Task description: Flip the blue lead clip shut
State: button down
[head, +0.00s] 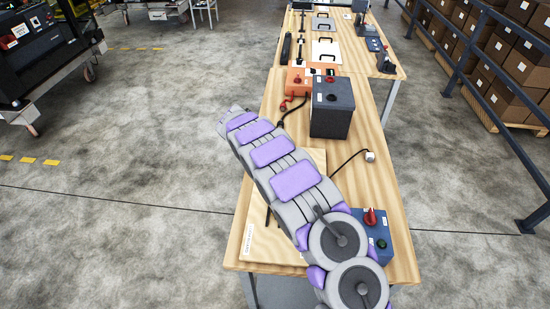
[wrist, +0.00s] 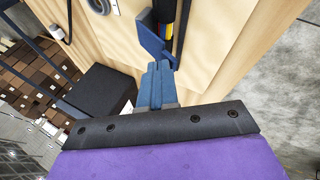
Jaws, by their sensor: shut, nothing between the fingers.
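In the wrist view, the blue lead clip (wrist: 151,38) is at the top middle. Its blue flap stands out at an angle from the pale wooden board, beside dark leads with a yellow strip (wrist: 185,14). My gripper (wrist: 159,68) is shut and empty, its two blue-grey fingers side by side. The fingertips point at the clip and appear just below the flap's lower end; I cannot tell whether they touch. In the head view my arm lies across the bench and hides the clip and the gripper.
A dark grey box (head: 332,108) stands on the wooden bench (head: 375,110) beyond my arm; a dark box also shows left of my fingers (wrist: 103,105). A blue control box (head: 372,232) with a red knob sits near the front. A cable with a white end (head: 370,156) lies at the right.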

jog(key=shift+a+f+h+b, duration=0.6)
jog(key=shift+f+h+b, duration=0.25)
jog(key=shift+f, duration=0.1)
jog(key=shift+d+r, duration=0.1)
jog(key=shift+r, duration=0.2)
jog(key=shift+d+f, duration=0.15)
jog(key=shift+d, duration=0.6)
jog(key=shift+d+r, duration=0.2)
jog(key=shift+r, duration=0.6)
jog(key=r, duration=0.2)
jog(key=shift+s+d+r, duration=0.1)
jog(key=shift+d+r, duration=0.15)
jog(key=shift+r, duration=0.1)
jog(key=a+p+v, duration=0.1)
jog(key=v, duration=0.8)
jog(key=shift+a+p, duration=0.2)
jog(key=shift+p, duration=0.15)
